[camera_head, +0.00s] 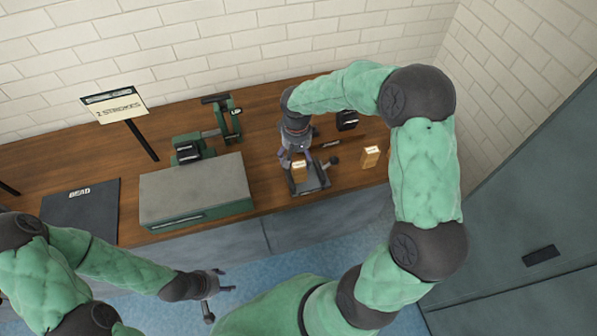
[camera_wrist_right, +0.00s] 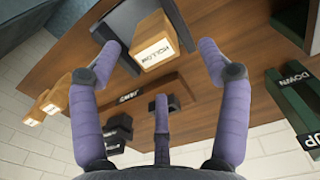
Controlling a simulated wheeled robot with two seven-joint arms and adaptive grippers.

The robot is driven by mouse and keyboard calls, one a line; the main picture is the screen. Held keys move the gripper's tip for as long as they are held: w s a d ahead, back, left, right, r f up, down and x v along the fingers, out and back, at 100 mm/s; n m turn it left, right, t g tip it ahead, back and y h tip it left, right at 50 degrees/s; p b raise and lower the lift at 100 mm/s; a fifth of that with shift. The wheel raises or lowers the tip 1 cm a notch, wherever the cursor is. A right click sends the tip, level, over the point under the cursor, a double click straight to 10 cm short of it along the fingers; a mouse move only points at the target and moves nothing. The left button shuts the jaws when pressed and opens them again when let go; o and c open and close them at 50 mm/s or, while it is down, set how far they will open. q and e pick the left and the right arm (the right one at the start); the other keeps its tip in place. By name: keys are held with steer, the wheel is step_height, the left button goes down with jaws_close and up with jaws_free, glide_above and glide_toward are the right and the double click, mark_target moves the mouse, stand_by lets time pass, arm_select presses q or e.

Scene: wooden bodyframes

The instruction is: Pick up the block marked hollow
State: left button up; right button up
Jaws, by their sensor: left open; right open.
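The wooden block marked HOLLOW (camera_wrist_right: 157,46) is in the right wrist view, its label facing my right gripper (camera_wrist_right: 160,62). The gripper's purple fingers are open, one on each side of the block and apart from it. My left gripper (camera_head: 210,290) is open and empty, low in front of the bench, far from the block.
Other wooden blocks (camera_head: 371,157) stand right of the dark stand. A black block (camera_head: 347,120) is behind. A grey box (camera_head: 195,188), a green press (camera_head: 215,128), a "2 STROKES" sign (camera_head: 122,106) and a dark BEAD mat (camera_head: 80,210) occupy the left bench.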

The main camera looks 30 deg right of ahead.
mark_target(299, 164)
steer(key=f, duration=0.2)
steer(key=f+b, duration=0.1)
steer(key=f, duration=0.2)
steer(key=shift+s+d+f, duration=0.15)
steer(key=shift+d+f, duration=0.15)
steer(key=shift+f, duration=0.05)
steer(key=c, duration=1.5)
